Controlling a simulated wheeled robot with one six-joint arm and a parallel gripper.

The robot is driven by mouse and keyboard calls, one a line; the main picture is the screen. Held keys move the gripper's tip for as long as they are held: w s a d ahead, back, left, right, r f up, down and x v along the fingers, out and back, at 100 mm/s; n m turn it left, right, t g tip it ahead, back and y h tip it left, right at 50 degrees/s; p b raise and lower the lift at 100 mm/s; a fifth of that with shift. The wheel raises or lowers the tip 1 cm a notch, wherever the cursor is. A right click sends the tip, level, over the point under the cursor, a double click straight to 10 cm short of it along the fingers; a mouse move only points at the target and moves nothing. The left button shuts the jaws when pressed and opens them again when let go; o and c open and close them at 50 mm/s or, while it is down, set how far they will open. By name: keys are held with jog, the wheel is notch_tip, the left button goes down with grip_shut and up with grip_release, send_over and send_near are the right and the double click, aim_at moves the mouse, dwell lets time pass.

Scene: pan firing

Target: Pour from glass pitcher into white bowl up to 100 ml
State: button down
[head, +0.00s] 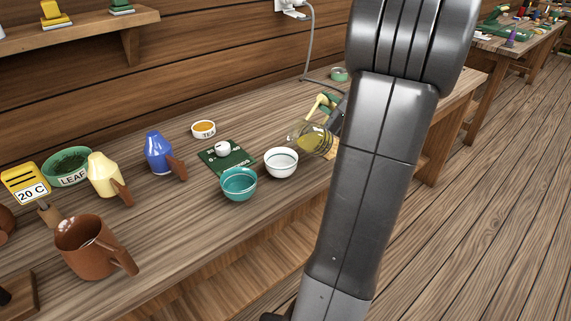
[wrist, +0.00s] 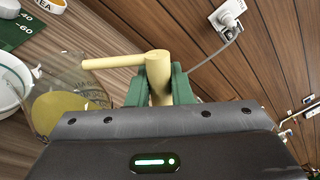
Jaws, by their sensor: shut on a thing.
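The glass pitcher (head: 306,137) holds yellowish liquid and is tilted, its mouth toward the white bowl. It also shows in the wrist view (wrist: 62,100), with its pale yellow handle (wrist: 115,62) at the right. My gripper (wrist: 160,85) has its green fingers shut on the handle; in the head view my arm partly covers it. The white bowl (head: 281,163) stands on the table just left of and below the pitcher, and its edge shows in the wrist view (wrist: 8,85). I see no clear stream between pitcher and bowl. The liquid level in the bowl cannot be read.
A teal bowl (head: 238,185) stands close to the white bowl. A green card (head: 214,164) with a white object lies behind them. A blue pitcher (head: 157,152), a cream pitcher (head: 104,174), a brown mug (head: 88,249) and a tea dish (head: 203,129) stand leftward.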

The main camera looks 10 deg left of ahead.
aim_at(317, 98)
jog(key=shift+s+a+r+n+b, duration=0.45)
jog(key=shift+n+b, duration=0.25)
jog(key=shift+b, duration=0.2)
dwell(1.1)
jog(key=shift+s+a+r+n+b, duration=0.15)
jog(key=shift+r+n+b, duration=0.15)
jog(key=shift+b, duration=0.05)
jog(key=shift+s+a+r, duration=0.1)
jog(key=shift+a, duration=0.05)
dwell(1.3)
jog(key=shift+s+a+r+n+b, duration=0.2)
jog(key=shift+r+n+b, duration=0.15)
jog(key=shift+b, duration=0.2)
jog(key=shift+s+a, duration=0.1)
dwell(1.0)
jog(key=shift+s+a+r+n+b, duration=0.15)
jog(key=shift+s+r+n+b, duration=0.05)
jog(key=shift+n+b, duration=0.3)
jog(key=shift+s+a+r+b, duration=0.15)
jog(key=shift+a+b, duration=0.05)
jog(key=shift+b, duration=0.25)
dwell(1.6)
